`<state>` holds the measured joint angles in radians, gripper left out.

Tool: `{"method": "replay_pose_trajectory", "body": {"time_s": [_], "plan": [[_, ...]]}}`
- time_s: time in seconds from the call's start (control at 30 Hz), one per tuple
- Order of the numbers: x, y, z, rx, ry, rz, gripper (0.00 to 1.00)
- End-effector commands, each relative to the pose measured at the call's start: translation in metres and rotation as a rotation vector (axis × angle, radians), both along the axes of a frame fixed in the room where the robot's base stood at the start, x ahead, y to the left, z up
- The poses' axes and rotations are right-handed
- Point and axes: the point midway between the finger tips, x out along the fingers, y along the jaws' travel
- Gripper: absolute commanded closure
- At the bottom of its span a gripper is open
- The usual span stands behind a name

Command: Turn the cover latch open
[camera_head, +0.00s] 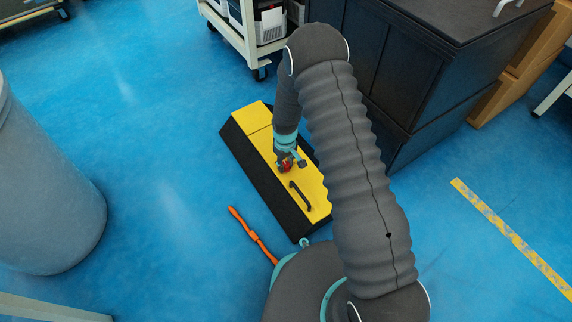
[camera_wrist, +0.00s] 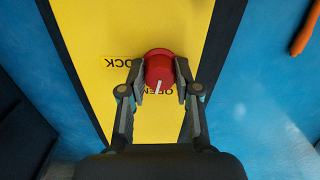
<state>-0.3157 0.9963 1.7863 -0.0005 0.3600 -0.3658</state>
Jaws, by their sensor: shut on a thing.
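The cover latch is a round red knob (camera_wrist: 159,68) with a white pointer line, set on a yellow cover panel (camera_wrist: 110,22). In the wrist view the words "LOCK" and "OPEN" are printed upside down beside the knob, and the line points toward the "OPEN" side. My gripper (camera_wrist: 160,78) has its two fingers on either side of the knob and is shut on it. In the head view my gripper (camera_head: 287,163) is over the yellow panel (camera_head: 310,188), and only a little red of the knob (camera_head: 284,168) shows.
A black handle (camera_head: 300,196) stands up from the yellow panel near the knob. The black sloped housing (camera_head: 262,180) sits on the blue floor. Dark cabinets (camera_head: 430,75) stand to the right, and a grey barrel (camera_head: 45,185) at left.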

Motion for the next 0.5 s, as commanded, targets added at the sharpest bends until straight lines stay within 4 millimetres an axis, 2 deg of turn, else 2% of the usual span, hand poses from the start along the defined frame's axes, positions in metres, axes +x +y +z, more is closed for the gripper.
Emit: {"method": "replay_pose_trajectory", "body": {"time_s": [0.23, 0.5], "plan": [[0.0034, -0.0011, 0.0007, 0.001, -0.007, 0.123, 1.0], [0.0037, -0.002, 0.0011, 0.001, -0.007, 0.18, 1.0]]}}
